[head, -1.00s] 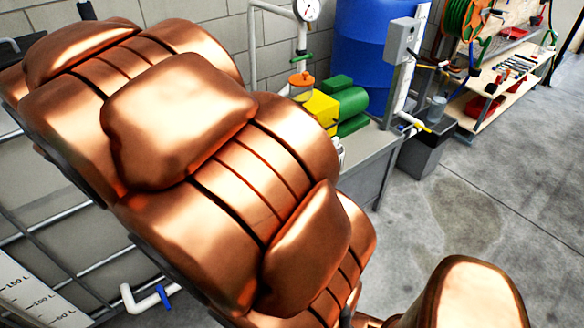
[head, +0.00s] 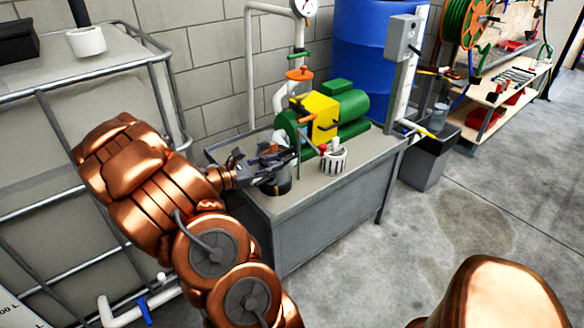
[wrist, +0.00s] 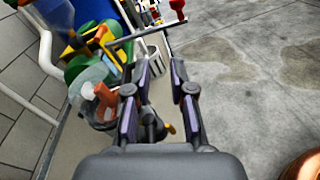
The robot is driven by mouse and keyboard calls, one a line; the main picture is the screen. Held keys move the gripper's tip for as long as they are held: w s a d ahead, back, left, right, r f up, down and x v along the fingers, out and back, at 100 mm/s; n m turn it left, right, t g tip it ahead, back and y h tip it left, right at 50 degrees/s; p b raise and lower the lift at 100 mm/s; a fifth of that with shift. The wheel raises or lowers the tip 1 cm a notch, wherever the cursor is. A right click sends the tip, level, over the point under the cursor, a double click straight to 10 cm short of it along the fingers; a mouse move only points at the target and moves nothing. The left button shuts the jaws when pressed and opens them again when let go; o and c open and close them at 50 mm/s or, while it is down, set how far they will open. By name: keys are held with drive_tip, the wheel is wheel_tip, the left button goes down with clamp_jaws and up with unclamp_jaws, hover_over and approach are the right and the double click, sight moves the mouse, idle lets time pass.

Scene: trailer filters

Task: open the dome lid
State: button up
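A clear, rounded cover (wrist: 88,80), which looks like the dome lid, shows in the wrist view left of my gripper (wrist: 156,82), with an orange handle-like part (wrist: 106,95) beside it. My gripper's two fingers are apart with nothing between them. In the head view my gripper (head: 280,155) is over the left part of the grey bench, just left of the green and yellow pump (head: 322,117). A dark round vessel (head: 275,184) sits under it. My gripper hides much of this area, and I cannot tell whether it touches the cover.
The grey bench (head: 310,190) carries a white slotted cup (head: 333,163) beside the pump. An upright pipe with an orange valve handle (head: 299,74) stands behind. A blue barrel (head: 372,60) is at the back. A caged tank (head: 90,75) stands at left. The floor at right is clear.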

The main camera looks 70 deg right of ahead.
sight(292, 158)
drive_tip(key=shift+s+d+f+n+t+h+b, duration=0.15)
drive_tip(key=shift+s+d+f+n+h+b, duration=0.2)
drive_tip(key=shift+d+f, duration=1)
drive_tip(key=shift+s+d+f+n+t+h+b, duration=0.1)
drive_tip(key=shift+s+d+f+n+h+b, duration=0.3)
drive_tip(key=shift+d, duration=1.8)
drive_tip(key=shift+s+d+f+n+t+h+b, duration=0.2)
drive_tip(key=shift+d+f+n, duration=0.5)
drive_tip(key=shift+d, duration=1.1)
drive_tip(key=shift+f, duration=0.1)
clamp_jaws()
